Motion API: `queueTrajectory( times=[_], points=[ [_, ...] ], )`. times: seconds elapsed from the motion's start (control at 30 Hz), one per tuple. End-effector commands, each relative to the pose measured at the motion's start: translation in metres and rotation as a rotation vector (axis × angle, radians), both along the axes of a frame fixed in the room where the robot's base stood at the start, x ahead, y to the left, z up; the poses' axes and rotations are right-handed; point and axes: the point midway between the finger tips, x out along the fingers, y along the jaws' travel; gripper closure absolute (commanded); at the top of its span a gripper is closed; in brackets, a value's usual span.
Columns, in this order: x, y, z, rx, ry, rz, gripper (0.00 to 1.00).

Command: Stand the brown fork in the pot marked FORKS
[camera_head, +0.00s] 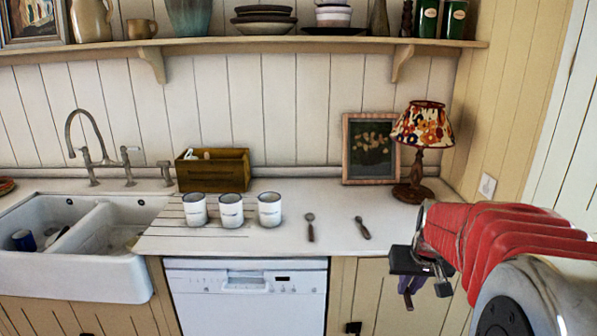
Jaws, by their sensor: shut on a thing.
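My gripper (424,272) is at the right, in front of the counter's front edge. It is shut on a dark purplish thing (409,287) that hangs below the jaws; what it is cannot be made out. Three white pots stand in a row on the counter: the left pot (195,209), the middle pot (230,211) and the right pot (270,209). Their markings are too small to read. A spoon-like utensil with a brown handle (310,228) lies right of the pots. A second brown-handled utensil (363,228) lies further right; its head is too small to identify.
A wooden box (213,171) stands behind the pots. A framed picture (371,149) and a lamp (421,140) stand at the back right. A double sink (120,262) is at the left, a dishwasher (245,298) below the counter. The counter (335,208) is clear around the utensils.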

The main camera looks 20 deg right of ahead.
Motion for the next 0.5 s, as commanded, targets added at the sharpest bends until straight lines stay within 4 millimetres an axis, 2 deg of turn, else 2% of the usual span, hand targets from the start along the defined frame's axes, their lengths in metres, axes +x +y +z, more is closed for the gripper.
queueTrajectory(
  times=[0.33,0.5],
  points=[
    [0.041,0.031,-0.02,0.0,0.002,0.036,1.0],
    [0.068,0.061,-0.036,0.0,0.002,0.083,1.0]
  ],
)
